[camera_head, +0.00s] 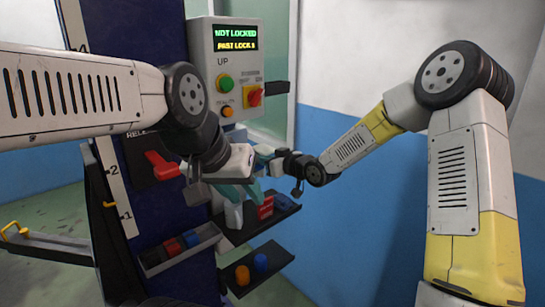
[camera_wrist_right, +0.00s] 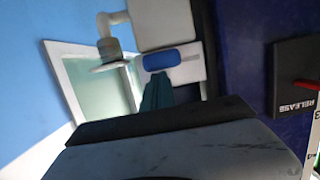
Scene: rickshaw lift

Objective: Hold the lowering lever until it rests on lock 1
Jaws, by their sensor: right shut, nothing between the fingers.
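The lowering lever, red (camera_head: 163,164), stands out from the black RELEASE plate (camera_head: 137,166) on the dark blue column. It also shows at the right edge of the right wrist view (camera_wrist_right: 308,86). The display (camera_head: 236,39) reads NOT LOCKED and PAST LOCK; its last digit is unclear. My left gripper (camera_head: 242,170) is just right of the lever, below the control box; its fingers are not clear. My right gripper (camera_head: 270,160) is close beside it, shut and empty, apart from the lever. The white scale (camera_head: 111,180) shows marks 2 and 1.
The control box (camera_head: 212,68) has a green UP button and a red switch. A tray (camera_head: 152,268) of small items and a lower shelf (camera_head: 279,256) with orange and blue pieces project below. Floor right is open.

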